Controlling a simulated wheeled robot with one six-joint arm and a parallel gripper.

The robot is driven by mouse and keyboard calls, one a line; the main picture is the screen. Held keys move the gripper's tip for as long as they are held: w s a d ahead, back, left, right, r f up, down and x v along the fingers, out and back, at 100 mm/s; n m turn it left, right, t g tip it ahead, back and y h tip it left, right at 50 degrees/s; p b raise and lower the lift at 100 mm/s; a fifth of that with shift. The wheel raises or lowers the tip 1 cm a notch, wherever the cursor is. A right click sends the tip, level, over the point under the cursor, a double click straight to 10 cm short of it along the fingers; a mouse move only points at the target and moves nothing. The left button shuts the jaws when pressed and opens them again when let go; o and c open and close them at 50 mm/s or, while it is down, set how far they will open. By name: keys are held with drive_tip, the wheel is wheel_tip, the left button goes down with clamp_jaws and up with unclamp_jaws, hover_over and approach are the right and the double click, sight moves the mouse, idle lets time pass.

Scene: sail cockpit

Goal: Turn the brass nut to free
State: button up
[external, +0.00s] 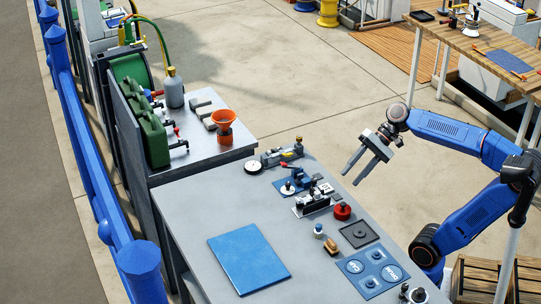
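My gripper (351,178) hangs in the air over the right edge of the grey bench (205,210), its two grey fingers apart and nothing between them. I cannot make out the brass nut for certain. A small yellowish part (288,155) shows on a metal fitting with a round gauge (254,168) at the bench's far end. My gripper is to the right of this fitting and apart from it.
Small blue-and-metal devices (312,203), a red round knob (342,211), a black square plate (360,234) and a brown block (332,246) stand along the bench's right side. A flat blue mat (249,258) lies mid-bench.

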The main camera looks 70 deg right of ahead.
drive_tip(key=w+d+r+m+t+h, duration=0.1)
drive_tip(key=w+d+r+m+t, duration=0.1)
drive_tip(key=w+d+m+t, duration=0.55)
drive_tip(key=w+d+r+m+t+h, duration=0.1)
drive_tip(key=w+d+m+t, duration=0.2)
drive_tip(key=d+m, duration=0.85)
approach(299, 141)
drive_tip(key=x, duration=0.4)
drive_tip(key=d+x, duration=0.1)
drive_tip(key=x, duration=0.8)
drive_tip(key=shift+w+d+r, duration=0.1)
drive_tip(key=shift+w+r, duration=0.2)
drive_tip(key=shift+w, duration=0.25)
drive_tip(key=shift+c, duration=0.3)
clamp_jaws()
